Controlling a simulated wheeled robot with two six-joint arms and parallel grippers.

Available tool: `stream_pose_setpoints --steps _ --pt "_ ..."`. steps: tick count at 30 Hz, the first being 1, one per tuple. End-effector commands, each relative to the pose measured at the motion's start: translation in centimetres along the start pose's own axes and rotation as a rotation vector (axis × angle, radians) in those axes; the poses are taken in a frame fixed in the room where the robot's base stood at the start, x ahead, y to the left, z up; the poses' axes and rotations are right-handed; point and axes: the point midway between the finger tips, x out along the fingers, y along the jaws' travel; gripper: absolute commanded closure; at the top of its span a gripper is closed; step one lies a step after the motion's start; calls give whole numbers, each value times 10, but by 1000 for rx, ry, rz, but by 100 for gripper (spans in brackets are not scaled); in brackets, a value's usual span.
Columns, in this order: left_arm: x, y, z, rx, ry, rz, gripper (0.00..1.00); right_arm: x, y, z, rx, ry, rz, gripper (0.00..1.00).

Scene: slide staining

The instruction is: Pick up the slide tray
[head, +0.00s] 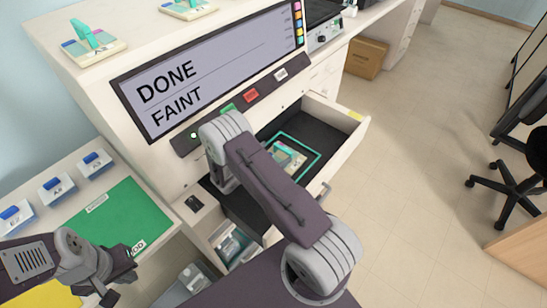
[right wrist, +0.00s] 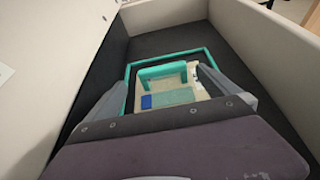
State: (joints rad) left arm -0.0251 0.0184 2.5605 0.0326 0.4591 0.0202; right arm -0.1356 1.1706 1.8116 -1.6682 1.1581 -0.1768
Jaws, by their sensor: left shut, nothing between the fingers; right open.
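The slide tray (head: 288,156) lies in the open drawer, inside a teal outline on the dark drawer floor. It is pale, with a raised teal handle. In the right wrist view the slide tray (right wrist: 190,93) shows its handle, a teal patch and a blue patch. My right gripper (right wrist: 160,78) is open, its fingers on either side of the tray in that view, with nothing held. I cannot tell how high it is above the tray. In the head view my right arm hides the right fingers. My left gripper (head: 121,281) is shut and empty, low at the left beside the green mat.
The drawer (head: 338,120) has pale walls close around the right gripper. Above it stands a cabinet with a screen (head: 205,70) reading "DONE FAINT". Two similar trays (head: 95,45) sit on top. A green mat (head: 110,222) and several blue-topped boxes (head: 57,188) are at the left.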

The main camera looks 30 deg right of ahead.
Motion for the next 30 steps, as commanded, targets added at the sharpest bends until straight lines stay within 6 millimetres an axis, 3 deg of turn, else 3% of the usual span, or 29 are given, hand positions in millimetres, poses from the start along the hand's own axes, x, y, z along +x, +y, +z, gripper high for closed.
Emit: stream_pose_setpoints --steps 4,10,14,22,30 --pt "0 0 0 0 0 0 100 5 0 1 4 0 -1 0" --pt "1 0 0 0 0 0 100 35 -1 2 6 0 -3 0" --pt "0 0 0 0 0 0 100 41 -1 2 4 1 -1 0" --pt "1 0 0 0 0 0 100 85 -6 4 6 1 -2 0" --pt "0 0 0 0 0 0 100 90 -6 4 5 2 1 0"
